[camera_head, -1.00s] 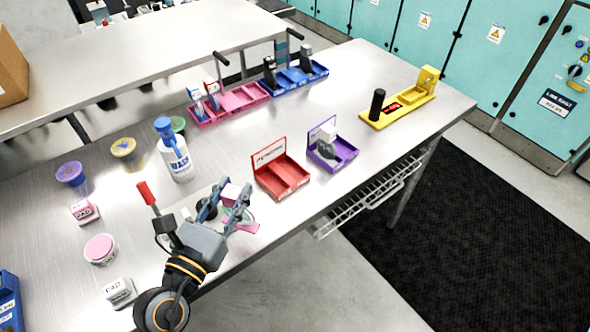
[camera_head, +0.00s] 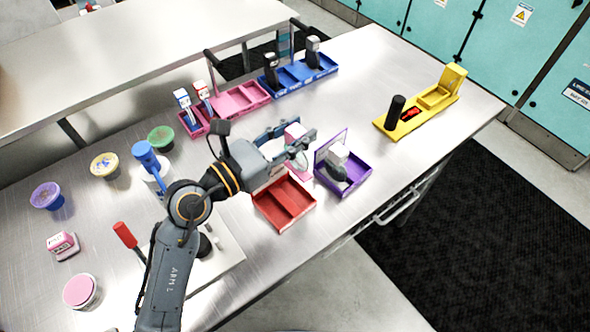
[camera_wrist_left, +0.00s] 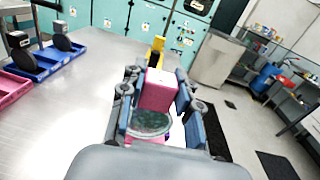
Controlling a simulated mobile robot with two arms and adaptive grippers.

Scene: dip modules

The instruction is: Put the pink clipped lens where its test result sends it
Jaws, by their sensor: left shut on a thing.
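My left gripper (camera_head: 299,138) is shut on the pink clipped lens (camera_head: 295,130), a pink block with a round clear lens below it. It hangs behind the red tray (camera_head: 285,203) and close to the left of the purple tray (camera_head: 355,184). The wrist view shows the pink block (camera_wrist_left: 158,88) between the fingers, with the greenish lens (camera_wrist_left: 150,123) below it. A grey-white clipped item (camera_head: 337,158) with a dark disc sits in the purple tray. The yellow tester (camera_head: 422,112) with a black post stands at the right. My right gripper is not in view.
A pink rack (camera_head: 240,100) and a blue rack (camera_head: 300,73) stand at the back, holding clipped items. Table between the purple tray and the tester is clear.

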